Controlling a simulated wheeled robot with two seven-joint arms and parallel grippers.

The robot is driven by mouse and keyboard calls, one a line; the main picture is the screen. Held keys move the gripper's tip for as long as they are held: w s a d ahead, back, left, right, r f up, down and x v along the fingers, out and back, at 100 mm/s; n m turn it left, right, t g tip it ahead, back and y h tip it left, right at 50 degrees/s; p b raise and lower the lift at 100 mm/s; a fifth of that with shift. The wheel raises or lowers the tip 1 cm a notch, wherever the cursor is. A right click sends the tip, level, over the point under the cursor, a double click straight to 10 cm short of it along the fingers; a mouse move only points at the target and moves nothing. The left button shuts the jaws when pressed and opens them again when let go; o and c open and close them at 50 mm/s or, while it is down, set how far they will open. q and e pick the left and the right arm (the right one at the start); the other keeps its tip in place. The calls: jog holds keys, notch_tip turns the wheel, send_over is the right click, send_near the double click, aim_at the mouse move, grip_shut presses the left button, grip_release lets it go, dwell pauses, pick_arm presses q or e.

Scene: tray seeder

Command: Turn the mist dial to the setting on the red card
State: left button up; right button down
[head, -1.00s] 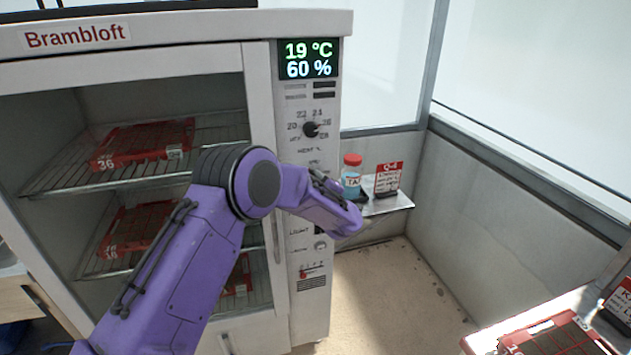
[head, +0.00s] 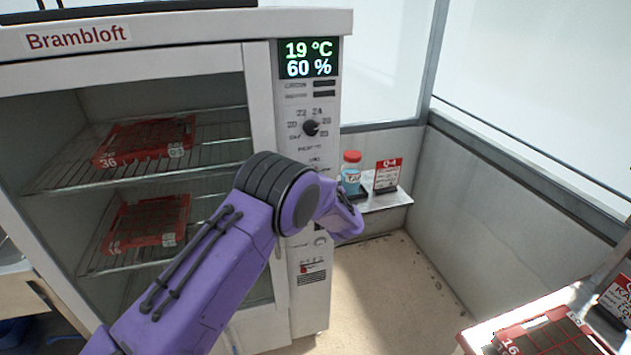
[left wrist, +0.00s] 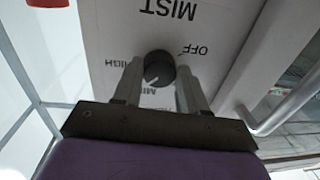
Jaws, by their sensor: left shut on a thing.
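The mist dial (left wrist: 160,65) is a dark round knob on the white cabinet panel. In the left wrist view it sits between the two fingers of my left gripper (left wrist: 158,76), which is shut on it. The panel lettering around it appears upside down: MIST, OFF, HIGH, and a partly covered label by the gripper. A light mark shows on the knob's lower left side. In the head view my purple left arm hides the dial and the fingers. The red card (head: 388,176) stands upright on a small shelf right of the cabinet; its small text is unreadable.
The cabinet (head: 265,120) has a display, an upper dial (head: 311,128) and shelves with red trays (head: 147,222). A red-capped bottle (head: 351,175) stands beside the card on the shelf (head: 392,203). Another red tray (head: 500,340) lies lower right.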

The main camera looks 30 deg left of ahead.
pick_arm(q)
jog(key=shift+s+f+m, duration=0.1)
jog(key=shift+m, duration=1.85)
jog(key=shift+f+m, duration=0.1)
jog(key=shift+m, duration=2.15)
jog(key=o, duration=1.1)
jog(key=shift+r, duration=0.1)
jog(key=shift+c, duration=0.2)
jog(key=b+v, duration=0.3)
jog(key=v, duration=0.7)
jog(key=shift+s+f, duration=0.2)
jog(key=shift+f, duration=0.15)
